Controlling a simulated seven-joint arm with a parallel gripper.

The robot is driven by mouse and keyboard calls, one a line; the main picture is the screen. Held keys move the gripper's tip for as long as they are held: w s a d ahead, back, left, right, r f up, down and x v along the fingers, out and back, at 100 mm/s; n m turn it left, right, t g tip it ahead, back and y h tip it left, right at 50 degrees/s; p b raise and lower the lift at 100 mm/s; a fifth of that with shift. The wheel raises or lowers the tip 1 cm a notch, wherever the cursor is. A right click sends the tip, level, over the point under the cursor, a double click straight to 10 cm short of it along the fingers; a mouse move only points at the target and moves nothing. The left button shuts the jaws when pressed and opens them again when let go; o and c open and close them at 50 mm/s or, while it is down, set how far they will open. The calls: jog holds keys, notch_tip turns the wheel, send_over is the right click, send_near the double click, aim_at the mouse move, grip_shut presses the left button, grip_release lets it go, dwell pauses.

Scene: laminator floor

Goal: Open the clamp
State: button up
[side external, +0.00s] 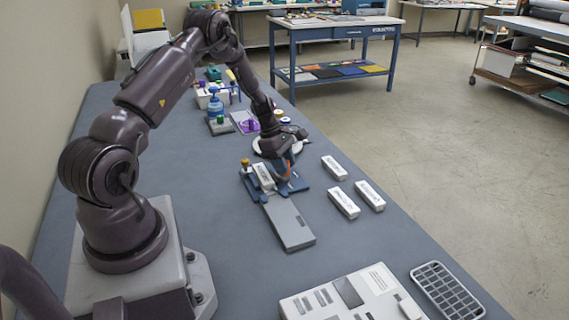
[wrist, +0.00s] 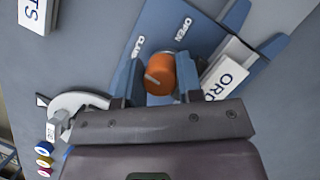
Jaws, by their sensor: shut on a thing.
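The clamp is a blue fixture (side external: 253,188) on the bench, also in the wrist view (wrist: 165,20). Its orange knob (wrist: 160,74) has a pale pointer line. White lettering beside the knob reads OPEN, and a second word starting CLA is partly covered. My gripper (wrist: 158,84) is shut on the knob, with one finger on each side. In the side view my gripper (side external: 286,166) hides most of the knob. A white labelled block (side external: 264,177) sits in the fixture; it also shows in the wrist view (wrist: 222,76), its label partly hidden. I cannot tell how firmly the block is held.
A grey plate (side external: 290,222) extends in front of the fixture. Three white labelled blocks, one here (side external: 334,167), lie to the right. A pale control panel (side external: 352,297) and a grid tray (side external: 446,290) are at the front. Bottles and small containers (side external: 216,106) stand behind.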

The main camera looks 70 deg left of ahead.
jog(key=m+g, duration=0.1)
jog(key=m, duration=0.3)
jog(key=shift+h, duration=0.3)
jog(key=m+g, duration=0.2)
jog(key=m, duration=0.2)
jog(key=shift+m, duration=0.4)
jog(key=m+g, duration=0.1)
jog(key=m, duration=0.3)
jog(key=shift+g, duration=0.4)
jog(key=shift+m+g+y, duration=0.5)
jog(key=shift+m, duration=1.3)
jog(key=shift+a+m, duration=0.1)
jog(key=shift+m, duration=0.2)
jog(key=o, duration=0.9)
jog(key=v, duration=1.3)
jog(key=shift+w, duration=0.15)
